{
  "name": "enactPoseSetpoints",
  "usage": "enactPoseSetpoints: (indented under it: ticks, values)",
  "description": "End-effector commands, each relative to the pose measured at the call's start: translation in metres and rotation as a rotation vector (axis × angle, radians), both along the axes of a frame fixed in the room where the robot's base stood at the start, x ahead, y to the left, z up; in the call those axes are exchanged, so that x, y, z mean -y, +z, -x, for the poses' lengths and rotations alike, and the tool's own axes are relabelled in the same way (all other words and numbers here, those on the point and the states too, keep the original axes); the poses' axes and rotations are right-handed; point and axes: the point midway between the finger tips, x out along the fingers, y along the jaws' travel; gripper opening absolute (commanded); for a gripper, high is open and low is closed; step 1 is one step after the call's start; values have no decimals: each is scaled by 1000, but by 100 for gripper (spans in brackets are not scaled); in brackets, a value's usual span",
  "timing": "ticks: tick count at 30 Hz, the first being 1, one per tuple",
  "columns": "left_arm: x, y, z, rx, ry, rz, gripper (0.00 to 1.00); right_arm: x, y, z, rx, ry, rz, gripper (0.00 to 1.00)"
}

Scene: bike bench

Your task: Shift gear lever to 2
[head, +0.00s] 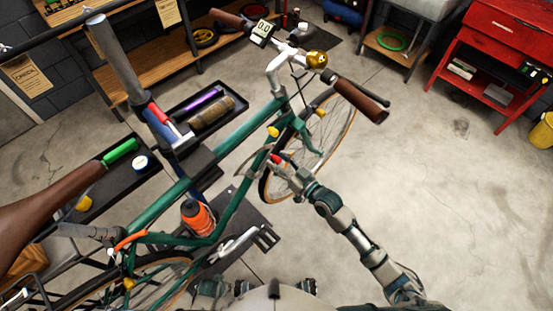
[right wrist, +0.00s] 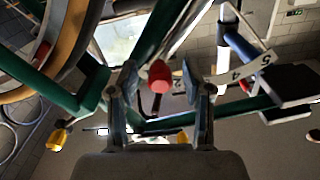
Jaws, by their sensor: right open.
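The gear lever shows in the right wrist view as a red knob (right wrist: 160,76). A pale plate with the digits 4 and 5 (right wrist: 245,66) is beside it on the right; the lever's exact setting cannot be read. My right gripper (head: 284,168) is at the green bike frame (head: 232,132), below the handlebar. In the right wrist view its two open fingers stand on either side of the red knob, with visible gaps. My left gripper is not seen.
A gold bell (head: 317,59) and brown grip (head: 360,101) are above my right gripper. The front wheel (head: 345,127) is just beyond it. Trays with tools stand left of the frame. A red cabinet (head: 510,35) is at the far right. The floor (head: 440,180) on the right is clear.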

Motion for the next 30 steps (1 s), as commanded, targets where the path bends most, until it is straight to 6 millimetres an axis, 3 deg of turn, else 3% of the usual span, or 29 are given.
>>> enactPoseSetpoints:
  ticks: [12, 13, 18, 19, 30]
  values:
    - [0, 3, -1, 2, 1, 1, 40, -9, 0, -8, 0, 1, 0, 50]
    - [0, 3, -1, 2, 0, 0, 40, -9, 0, -8, 0, 1, 0, 47]
    - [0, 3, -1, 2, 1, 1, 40, -8, 0, -9, 0, 0, 0, 5]
    - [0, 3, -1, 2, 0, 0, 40, -8, 0, -9, 0, 0, 0, 0]
    - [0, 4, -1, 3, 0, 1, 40, -8, 0, -9, 6, 0, 11, 0]
